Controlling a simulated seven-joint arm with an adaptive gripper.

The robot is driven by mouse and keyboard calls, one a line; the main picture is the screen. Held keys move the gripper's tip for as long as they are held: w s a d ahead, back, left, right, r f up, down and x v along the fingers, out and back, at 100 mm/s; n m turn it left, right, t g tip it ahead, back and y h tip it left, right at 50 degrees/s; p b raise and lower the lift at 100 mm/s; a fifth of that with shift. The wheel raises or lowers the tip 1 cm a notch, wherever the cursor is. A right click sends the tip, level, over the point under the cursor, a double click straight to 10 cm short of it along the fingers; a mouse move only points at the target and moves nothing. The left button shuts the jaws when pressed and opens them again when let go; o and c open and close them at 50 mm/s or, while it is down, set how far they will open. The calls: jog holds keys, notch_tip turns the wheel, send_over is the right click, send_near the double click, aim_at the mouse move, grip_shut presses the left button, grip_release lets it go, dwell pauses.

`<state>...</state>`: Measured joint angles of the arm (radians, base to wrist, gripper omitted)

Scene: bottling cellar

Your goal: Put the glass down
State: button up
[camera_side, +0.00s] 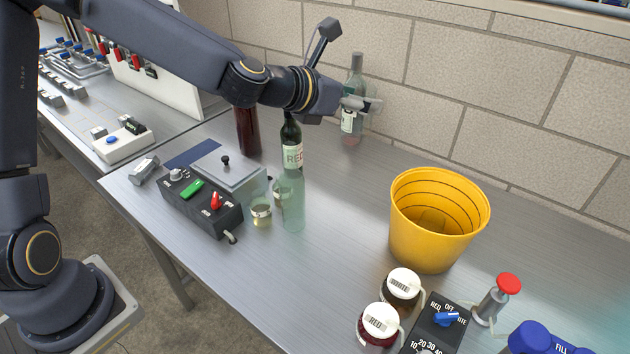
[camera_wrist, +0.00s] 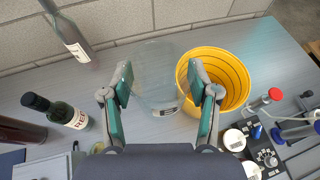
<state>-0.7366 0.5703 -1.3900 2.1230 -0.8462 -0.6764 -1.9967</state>
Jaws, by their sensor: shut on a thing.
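My gripper (camera_side: 362,103) is at the back of the steel table, high above its top in the side view. In the wrist view its two pads (camera_wrist: 161,88) press on either side of a clear, colourless glass (camera_wrist: 155,72). A small pale mark shows low on the glass. I cannot make out the glass in the side view, where the gripper and a clear bottle behind overlap. Whether the glass touches the table cannot be told.
A yellow bucket (camera_side: 437,235) stands right of my gripper. The clear labelled bottle (camera_side: 353,125) stands by the wall. A green RED bottle (camera_side: 291,155), a pale green bottle (camera_side: 293,205) and a dark red bottle (camera_side: 247,132) stand left. Bare tabletop (camera_side: 330,255) lies centre front.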

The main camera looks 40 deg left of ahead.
jog(key=shift+a+r, duration=0.1)
jog(key=shift+r, duration=0.65)
jog(key=shift+w+a+r, duration=0.1)
jog(key=shift+a+r, duration=0.05)
jog(key=shift+r, duration=0.15)
jog(key=w+a+f+n+g+y, duration=0.15)
jog(key=a+n+y, duration=0.4)
jog(key=a, duration=0.85)
jog(key=w+a+f+n+y, duration=0.3)
jog(key=a+n+y, duration=0.25)
jog(key=a, duration=0.85)
jog(key=s+a+r+n+g+y, duration=0.25)
jog(key=s+a+n+g, duration=0.45)
jog(key=a, duration=0.7)
jog(key=s+a+r+n+g+y, duration=0.2)
jog(key=s+a+n+g+y, duration=0.3)
jog(key=s+a, duration=0.65)
notch_tip(320, 180, down, 18)
jog(key=w+a+g+h, duration=0.1)
jog(key=a, duration=0.1)
jog(key=shift+m, duration=0.3)
jog(key=shift+w+a+f, duration=1.45)
jog(key=shift+w+f, duration=0.4)
jog(key=shift+f, duration=0.35)
jog(key=shift+w+a+f, duration=1.5)
jog(key=shift+w+f, duration=0.4)
jog(key=shift+f, duration=0.3)
jog(key=shift+w+a+f, duration=1.45)
jog(key=shift+w+f, duration=0.4)
jog(key=shift+f, duration=0.35)
